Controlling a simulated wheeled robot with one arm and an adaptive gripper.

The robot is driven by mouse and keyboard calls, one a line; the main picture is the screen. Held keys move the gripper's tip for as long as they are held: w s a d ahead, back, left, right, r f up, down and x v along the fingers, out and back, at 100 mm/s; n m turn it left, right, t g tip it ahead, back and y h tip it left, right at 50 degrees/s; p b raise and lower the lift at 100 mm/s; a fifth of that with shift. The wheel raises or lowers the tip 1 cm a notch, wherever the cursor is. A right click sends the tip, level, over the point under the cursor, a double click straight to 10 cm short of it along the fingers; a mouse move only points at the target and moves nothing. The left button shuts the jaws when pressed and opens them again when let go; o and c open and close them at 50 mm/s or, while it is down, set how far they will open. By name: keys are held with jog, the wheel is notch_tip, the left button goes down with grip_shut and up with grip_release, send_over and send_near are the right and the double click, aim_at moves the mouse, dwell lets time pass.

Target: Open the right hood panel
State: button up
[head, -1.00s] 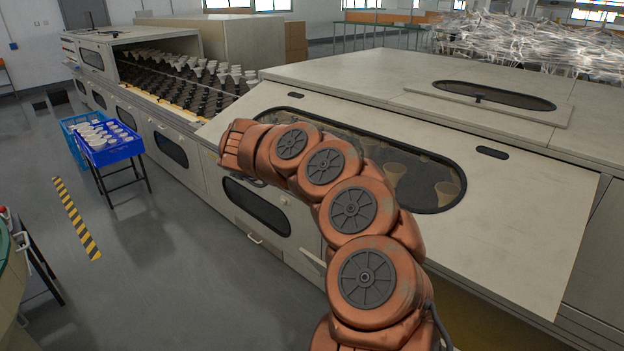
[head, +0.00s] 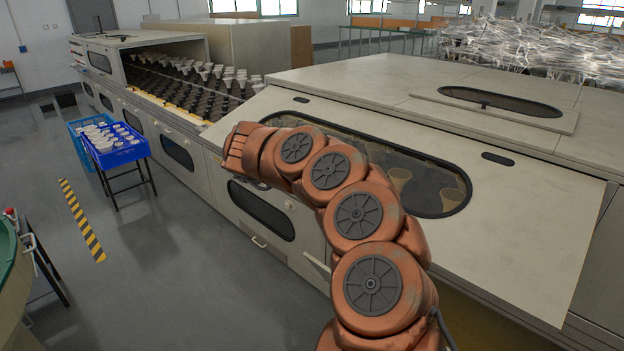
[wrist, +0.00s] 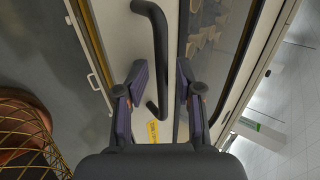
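The right hood panel (head: 520,230) is a large, cream, sloping panel with a long oval window, at the middle right of the head view. Its lower edge stands out over a dark gap at the lower right. My copper arm crosses in front of it and hides part of the window. My gripper (wrist: 160,66) is open in the wrist view. A black bar handle (wrist: 160,40) on a cream surface shows between its spread fingers, with no visible grip. I cannot tell how deep the handle sits between them. The gripper's fingers are hidden in the head view.
A blue crate (head: 118,152) of white parts stands on a dark stand at the left. A conveyor opening with rows of bulb holders (head: 190,85) lies behind. Grey floor between the crate and the machine is clear. A green-topped round table edge (head: 8,245) is at far left.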

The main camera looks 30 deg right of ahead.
jog(key=v, duration=1.2)
jog(key=shift+s+d+r, duration=0.2)
jog(key=shift+d, duration=0.15)
jog(key=c, duration=0.3)
jog(key=s+d+r+g+y+p, duration=0.2)
jog(key=s+d, duration=0.1)
jog(key=s+d+r+m+g+y+p, duration=0.1)
jog(key=s+d, duration=0.1)
jog(key=shift+d+r+p, duration=0.1)
jog(key=shift+r+p, duration=0.2)
jog(key=shift+r, duration=0.05)
grip_shut()
notch_tip(320, 180, up, 7)
jog(key=s+y+p, duration=0.2)
jog(key=y+p, duration=0.1)
jog(key=y, duration=0.2)
notch_tip(320, 180, down, 13)
jog(key=d+n+p, duration=0.1)
jog(key=d, duration=0.1)
jog(key=shift+w+d+f, duration=0.2)
jog(key=shift+w+f, duration=0.05)
jog(key=shift+w, duration=0.05)
